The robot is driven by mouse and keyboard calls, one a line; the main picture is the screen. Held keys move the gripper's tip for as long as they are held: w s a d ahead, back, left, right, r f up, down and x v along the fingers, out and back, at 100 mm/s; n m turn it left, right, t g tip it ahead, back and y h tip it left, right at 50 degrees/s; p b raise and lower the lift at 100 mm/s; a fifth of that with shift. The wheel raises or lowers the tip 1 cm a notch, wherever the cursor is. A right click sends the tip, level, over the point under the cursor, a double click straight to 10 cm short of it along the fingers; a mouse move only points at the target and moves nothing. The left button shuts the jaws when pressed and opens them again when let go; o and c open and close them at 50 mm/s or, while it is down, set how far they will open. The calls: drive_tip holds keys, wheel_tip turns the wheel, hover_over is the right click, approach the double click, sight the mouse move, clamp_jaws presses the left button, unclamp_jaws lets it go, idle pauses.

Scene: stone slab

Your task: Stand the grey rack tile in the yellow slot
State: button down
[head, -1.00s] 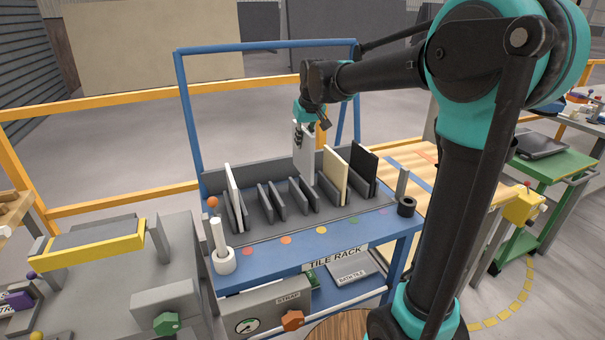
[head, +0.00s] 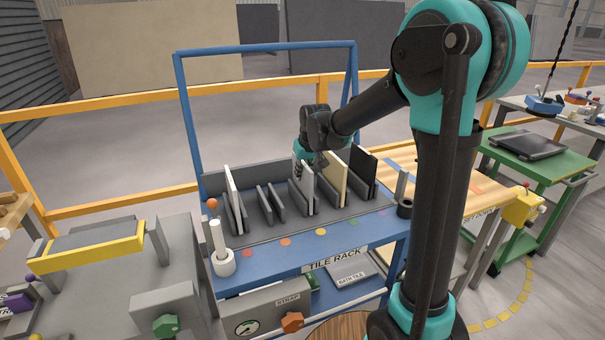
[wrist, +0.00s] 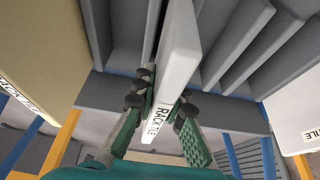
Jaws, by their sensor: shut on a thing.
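The light grey rack tile (head: 307,184), labelled on its edge in the wrist view (wrist: 178,65), stands upright in the middle slot of the rack, between two low grey dividers. This slot lines up with the yellow dot (head: 320,231) on the blue front board. My gripper (head: 306,158) is at the tile's top, shut on it. In the wrist view its green fingers (wrist: 165,118) lie on either side of the tile's labelled end. The tile's bottom edge is hidden, so I cannot tell whether it touches the slot floor.
A cream tile (head: 335,175) and a black tile (head: 362,170) stand close to the right. A white tile (head: 232,192) stands in the leftmost slot. The slot between (head: 268,203) is empty. A blue frame (head: 265,47) rises behind the rack.

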drive_tip(key=shift+f, duration=0.1)
drive_tip(key=c, duration=1.6)
unclamp_jaws()
drive_tip(key=v, duration=1.2)
drive_tip(key=shift+d, duration=0.1)
